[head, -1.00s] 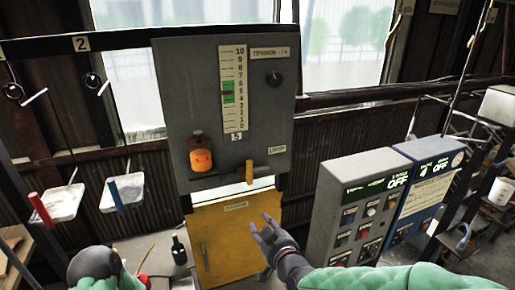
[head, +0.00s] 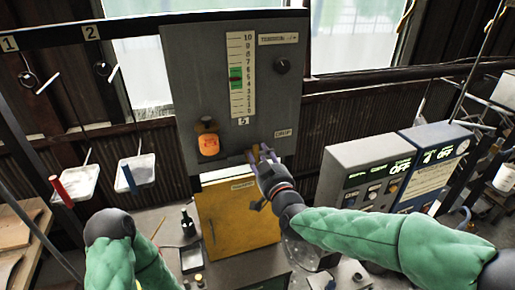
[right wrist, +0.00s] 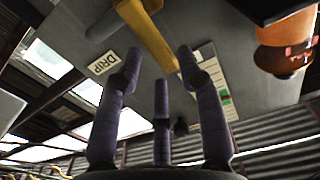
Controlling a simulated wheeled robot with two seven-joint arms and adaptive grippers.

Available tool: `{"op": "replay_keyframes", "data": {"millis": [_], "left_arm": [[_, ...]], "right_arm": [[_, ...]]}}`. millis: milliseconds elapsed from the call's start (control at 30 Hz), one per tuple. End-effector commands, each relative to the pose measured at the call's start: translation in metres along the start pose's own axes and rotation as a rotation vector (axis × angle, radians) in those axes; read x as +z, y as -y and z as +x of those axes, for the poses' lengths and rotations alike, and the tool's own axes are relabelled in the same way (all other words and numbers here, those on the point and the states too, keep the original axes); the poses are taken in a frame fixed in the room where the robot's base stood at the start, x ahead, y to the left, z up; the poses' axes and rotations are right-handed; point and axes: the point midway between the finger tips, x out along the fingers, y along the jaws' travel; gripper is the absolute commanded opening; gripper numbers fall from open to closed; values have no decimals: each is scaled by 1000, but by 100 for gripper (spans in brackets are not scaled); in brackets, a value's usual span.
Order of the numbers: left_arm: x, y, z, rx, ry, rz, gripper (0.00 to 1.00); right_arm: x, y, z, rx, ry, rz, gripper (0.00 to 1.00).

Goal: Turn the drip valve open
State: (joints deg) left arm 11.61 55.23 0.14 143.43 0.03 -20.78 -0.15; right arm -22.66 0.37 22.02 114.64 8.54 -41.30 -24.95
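The drip valve's yellow lever (right wrist: 148,35) sticks out from the grey panel (head: 180,95), beside a DRIP label (head: 284,133). In the right wrist view the label (right wrist: 103,62) is left of the lever. My right gripper (head: 264,155) is at the panel's lower edge and hides most of the lever in the head view. In the right wrist view its purple fingers (right wrist: 160,70) are spread, with the lever's end near the gap between their tips. I cannot tell whether they touch it. My left arm shows at lower left; its gripper is out of view.
An orange cup-like part (head: 208,145) sits on the panel left of the lever. A yellow cabinet door (head: 238,215) is below. Grey and blue control boxes (head: 345,165) stand to the right. Trays (head: 77,182) hang at left, and a dark bottle (head: 187,222) stands on the bench.

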Motion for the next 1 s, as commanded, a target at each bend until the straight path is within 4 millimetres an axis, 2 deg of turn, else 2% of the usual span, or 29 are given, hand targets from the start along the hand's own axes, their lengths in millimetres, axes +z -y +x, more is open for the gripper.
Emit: {"op": "replay_keyframes", "data": {"millis": [100, 300, 667, 700, 833, 1000], "left_arm": [[0, -2, -5, 0, 0, 0, 50], [0, -3, -8, 0, 0, 0, 50], [0, -3, -8, 0, 0, 0, 50], [0, -3, -8, 0, 0, 0, 50], [0, -3, -8, 0, 0, 0, 50], [0, -3, -8, 0, 0, 0, 50]], "right_arm": [[0, 0, 15, 0, 2, 0, 38], [0, 0, 30, 0, 2, -1, 38], [1, 0, 34, 0, 1, 0, 38], [1, 0, 34, 0, 1, 0, 35], [1, 0, 34, 0, 1, 0, 0], [1, 0, 34, 0, 1, -1, 0]]}}
